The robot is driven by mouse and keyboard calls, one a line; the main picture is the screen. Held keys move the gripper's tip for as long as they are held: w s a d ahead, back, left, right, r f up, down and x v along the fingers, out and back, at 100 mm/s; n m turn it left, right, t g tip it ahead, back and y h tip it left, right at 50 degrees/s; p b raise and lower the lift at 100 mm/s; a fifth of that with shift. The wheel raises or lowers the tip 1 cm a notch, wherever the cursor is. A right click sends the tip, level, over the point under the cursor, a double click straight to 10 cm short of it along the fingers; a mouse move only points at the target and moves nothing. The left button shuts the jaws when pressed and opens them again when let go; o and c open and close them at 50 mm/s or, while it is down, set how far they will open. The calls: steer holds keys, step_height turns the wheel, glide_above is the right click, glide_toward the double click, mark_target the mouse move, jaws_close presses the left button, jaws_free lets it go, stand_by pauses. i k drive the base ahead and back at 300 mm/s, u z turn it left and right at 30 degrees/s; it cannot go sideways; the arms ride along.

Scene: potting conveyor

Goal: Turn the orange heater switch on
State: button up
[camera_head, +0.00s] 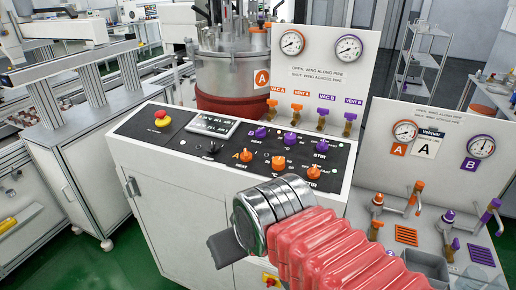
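The control panel (180,148) is a black sloping top on a white cabinet. Its front row, marked with an orange A, has several orange knobs. The leftmost orange knob (246,156) has a small label below it that seems to read HEAT; its turned position is too small to tell. My gripper (221,250) is in front of the cabinet, lower in the picture than the knobs and apart from them. It shows as a dark grey piece beyond my silver wrist and red sleeve. Its fingertips cannot be told apart, and no held object shows.
Purple knobs (291,139) stand behind the orange row. A red emergency button (161,117) is at the panel's left. A steel vessel (232,68), gauges (292,42) and valve handles (271,104) stand behind. A valve bench (440,190) is at right. Green floor shows at left.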

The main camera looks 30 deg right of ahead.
mark_target(246, 156)
steer(key=k, duration=1.3)
steer(key=u, duration=0.45)
steer(key=i, duration=1.85)
steer(key=z, duration=0.45)
